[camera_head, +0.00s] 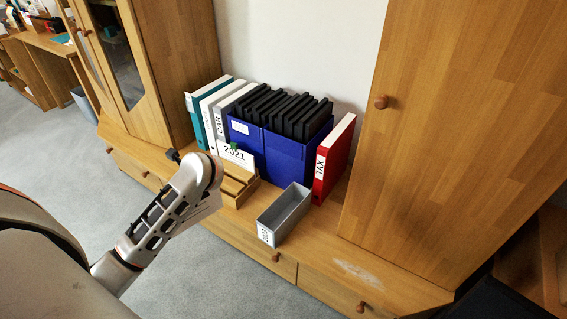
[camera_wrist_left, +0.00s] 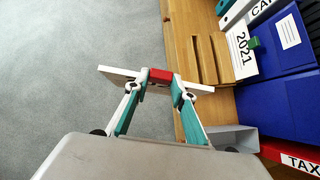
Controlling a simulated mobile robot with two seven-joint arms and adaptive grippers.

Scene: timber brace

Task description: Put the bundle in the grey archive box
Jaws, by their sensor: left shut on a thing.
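In the left wrist view my left gripper (camera_wrist_left: 160,88) is shut on the bundle (camera_wrist_left: 120,72), a thin white stack with a red band (camera_wrist_left: 160,75) around its middle. The teal fingers grip it at the band, and its white ends stick out to both sides. The grey archive box (camera_head: 291,209) stands open and looks empty on the cabinet top in the head view, with a label on its front end. In the wrist view part of the box (camera_wrist_left: 243,139) shows right of the gripper. In the head view my left wrist hides the fingers. My right gripper is not in view.
A slotted wooden rack (camera_wrist_left: 196,60) with a "2021" card (camera_head: 236,155) stands left of the box. Behind are blue holders (camera_head: 284,155) with black folders, and a red TAX binder (camera_head: 337,160) at the right. A tall wooden cabinet (camera_head: 440,130) rises further right.

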